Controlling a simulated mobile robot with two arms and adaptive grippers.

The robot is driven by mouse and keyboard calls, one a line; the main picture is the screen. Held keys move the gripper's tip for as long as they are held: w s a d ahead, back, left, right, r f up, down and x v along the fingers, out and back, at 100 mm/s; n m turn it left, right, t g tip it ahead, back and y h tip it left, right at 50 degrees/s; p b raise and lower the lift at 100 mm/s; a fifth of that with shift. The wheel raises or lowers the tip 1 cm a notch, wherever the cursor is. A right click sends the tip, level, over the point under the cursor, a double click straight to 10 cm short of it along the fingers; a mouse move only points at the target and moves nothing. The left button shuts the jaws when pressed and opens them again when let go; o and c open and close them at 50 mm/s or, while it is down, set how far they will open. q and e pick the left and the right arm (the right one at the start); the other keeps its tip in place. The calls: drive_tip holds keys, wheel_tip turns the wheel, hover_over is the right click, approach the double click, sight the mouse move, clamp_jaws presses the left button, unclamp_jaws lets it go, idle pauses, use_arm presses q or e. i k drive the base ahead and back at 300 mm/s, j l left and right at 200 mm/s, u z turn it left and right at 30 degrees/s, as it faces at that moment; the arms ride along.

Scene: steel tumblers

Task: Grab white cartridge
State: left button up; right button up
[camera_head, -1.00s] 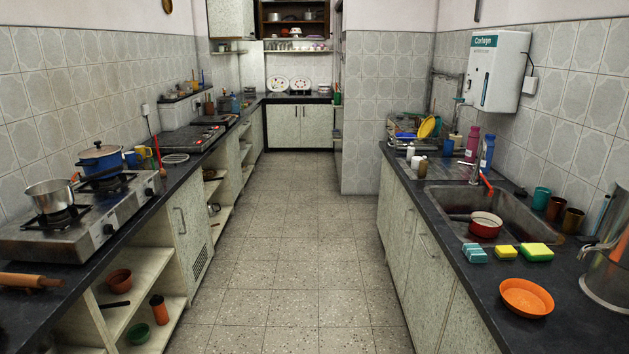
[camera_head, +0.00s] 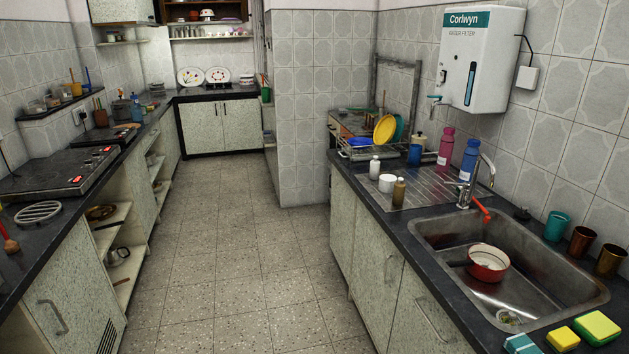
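I cannot tell for certain which thing is the white cartridge. A short white cylinder (camera_head: 387,184) stands on the ridged steel drainboard left of the sink. A white bottle (camera_head: 375,168) with a light cap stands just behind it, and a small brown bottle (camera_head: 398,192) stands just in front of it. A white wall-mounted water filter box (camera_head: 482,60) marked "Corlwyn" hangs above the counter; its inside is hidden. Neither of my grippers is in view.
The sink (camera_head: 510,270) holds a red pan (camera_head: 488,262). Pink (camera_head: 446,146) and blue (camera_head: 470,158) bottles stand behind the drainboard, near a dish rack (camera_head: 372,152). Several cups line the sink's right side. The tiled floor (camera_head: 225,255) between the counters is clear.

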sight(375, 164)
drive_tip(key=i+j+z, duration=0.25)
drive_tip(key=i, duration=0.15)
drive_tip(key=i+j+z, duration=0.3)
drive_tip(key=i, duration=0.1)
